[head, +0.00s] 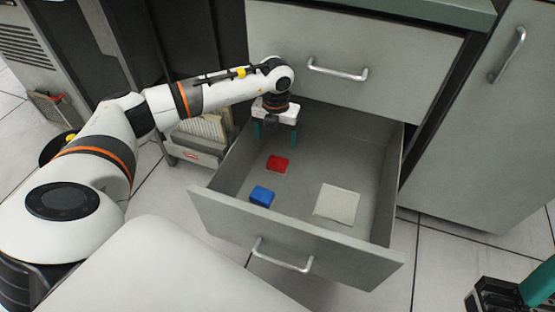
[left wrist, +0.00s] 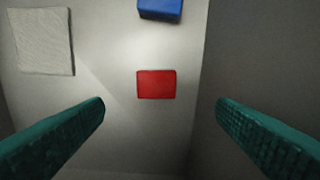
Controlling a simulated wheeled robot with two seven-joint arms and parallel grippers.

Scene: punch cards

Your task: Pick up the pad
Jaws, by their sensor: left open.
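An off-white, flat square pad (head: 337,205) lies on the floor of the open drawer, toward its right front. It also shows at the upper left of the left wrist view (left wrist: 42,41). A small red block (head: 278,164) and a blue block (head: 262,196) lie in the drawer left of the pad. My left gripper (head: 275,131) is open and empty, pointing down over the drawer's back left. In the left wrist view the red block (left wrist: 156,84) sits centrally beyond the teal fingertips, apart from them. My right gripper (head: 515,294) shows only partly at the lower right corner.
The open drawer (head: 300,240) has grey walls and a front handle (head: 283,256). A closed drawer (head: 350,50) is above it, and a cabinet door (head: 490,130) stands at right. A bin of cards (head: 205,135) stands left of the drawer. The drawer's middle is clear.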

